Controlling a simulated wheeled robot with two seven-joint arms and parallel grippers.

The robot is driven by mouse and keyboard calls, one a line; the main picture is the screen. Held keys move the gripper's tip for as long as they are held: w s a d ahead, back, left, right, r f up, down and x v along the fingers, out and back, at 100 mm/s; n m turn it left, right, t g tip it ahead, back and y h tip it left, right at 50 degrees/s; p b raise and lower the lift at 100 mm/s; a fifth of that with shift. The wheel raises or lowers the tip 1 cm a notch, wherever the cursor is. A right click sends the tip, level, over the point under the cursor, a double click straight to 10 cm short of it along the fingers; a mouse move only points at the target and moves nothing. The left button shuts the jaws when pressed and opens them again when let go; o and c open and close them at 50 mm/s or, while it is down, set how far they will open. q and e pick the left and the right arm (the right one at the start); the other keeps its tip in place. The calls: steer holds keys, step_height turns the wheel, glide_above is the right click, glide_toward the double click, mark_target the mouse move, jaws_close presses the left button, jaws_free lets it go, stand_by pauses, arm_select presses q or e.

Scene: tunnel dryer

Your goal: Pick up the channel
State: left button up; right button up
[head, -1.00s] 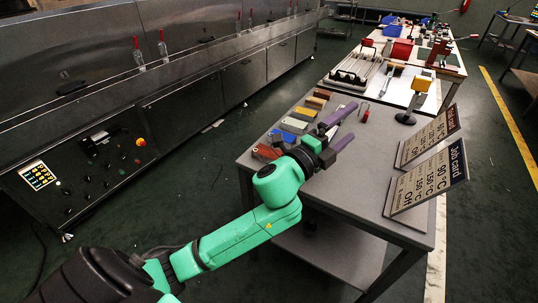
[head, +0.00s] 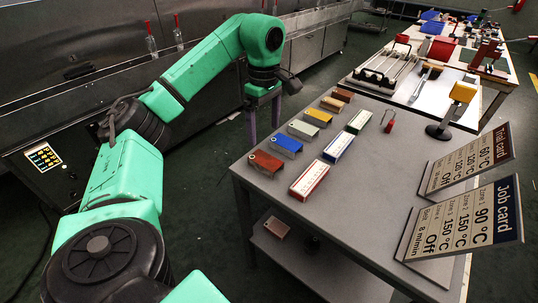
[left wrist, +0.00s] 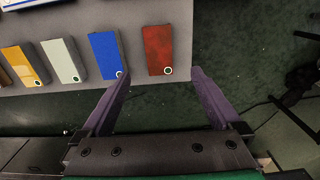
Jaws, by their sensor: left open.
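Nothing is labelled as the channel, and I cannot tell which part it is. Longer white-topped pieces, with red (head: 309,180), blue (head: 339,147) and green (head: 359,121) sides, lie on the grey table (head: 350,205). Beside them is a row of small coloured blocks, including a red-brown one (head: 266,162) and a blue one (head: 286,144). My left gripper (head: 262,128) points down just beyond the table's left edge, open and empty. In the left wrist view, the red-brown block (left wrist: 158,49) lies ahead of the fingertips (left wrist: 160,74), between their lines. My right gripper is out of view.
Two tilted cards, Trial card (head: 468,163) and Job card (head: 465,222), stand at the table's right. A yellow-headed stand (head: 462,92) and a small red-handled item (head: 389,124) are near the back. The table's front middle is clear.

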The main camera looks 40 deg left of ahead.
mark_target(265, 160)
arm_select(q)
step_height(265, 160, down, 10)
steer(key=shift+f, duration=0.25)
steer(key=shift+r, duration=0.1)
jaws_close()
